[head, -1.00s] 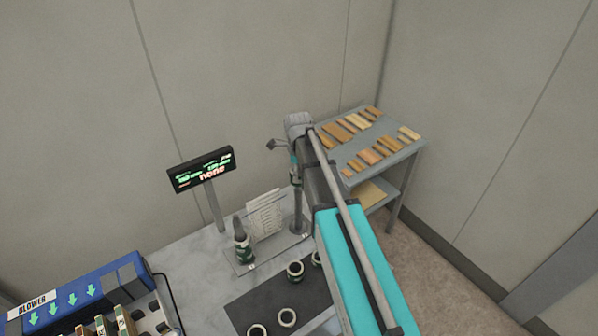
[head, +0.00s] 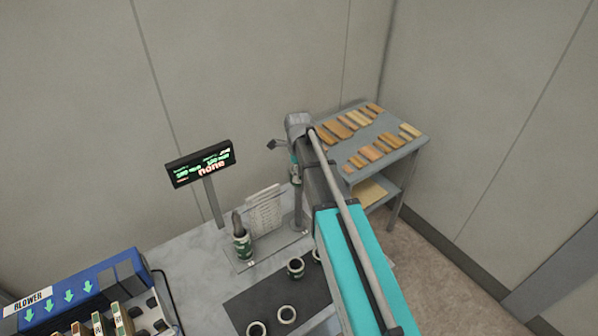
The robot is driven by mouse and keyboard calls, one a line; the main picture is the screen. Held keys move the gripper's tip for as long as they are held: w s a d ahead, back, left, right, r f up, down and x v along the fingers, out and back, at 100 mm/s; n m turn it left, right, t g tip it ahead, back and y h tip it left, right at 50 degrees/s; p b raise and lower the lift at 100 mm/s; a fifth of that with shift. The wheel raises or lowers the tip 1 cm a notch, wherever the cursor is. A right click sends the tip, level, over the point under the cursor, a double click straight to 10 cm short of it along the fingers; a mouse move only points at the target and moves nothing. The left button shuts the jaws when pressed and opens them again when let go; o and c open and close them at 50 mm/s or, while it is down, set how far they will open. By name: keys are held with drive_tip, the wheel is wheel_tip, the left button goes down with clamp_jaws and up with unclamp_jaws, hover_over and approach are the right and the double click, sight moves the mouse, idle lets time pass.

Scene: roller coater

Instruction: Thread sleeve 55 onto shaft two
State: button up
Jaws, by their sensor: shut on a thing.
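A further sleeve (head: 316,257) is partly hidden by my arm. No number is readable on them, so I cannot tell which is sleeve 55. I cannot make out shaft two. My arm crosses the centre right, and I cannot make out my gripper or anything held in it.
A display (head: 200,164) ends in "none". A bottle (head: 241,240) and a white card (head: 264,209) stand on a clear base behind the mat. A blue blower (head: 82,289) is lower left. A grey shelf unit (head: 408,151) holds wooden pieces at right.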

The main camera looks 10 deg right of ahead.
drive_tip(key=shift+f+b, duration=0.5)
drive_tip(key=shift+f, duration=0.15)
drive_tip(key=shift+f+b, duration=0.65)
drive_tip(key=shift+b, duration=0.05)
idle(0.4)
drive_tip(key=o, duration=1)
drive_tip(key=shift+c, duration=0.2)
drive_tip(key=shift+r, duration=0.1)
wheel_tip(320, 180, up, 7)
drive_tip(key=p, duration=0.7)
idle(0.3)
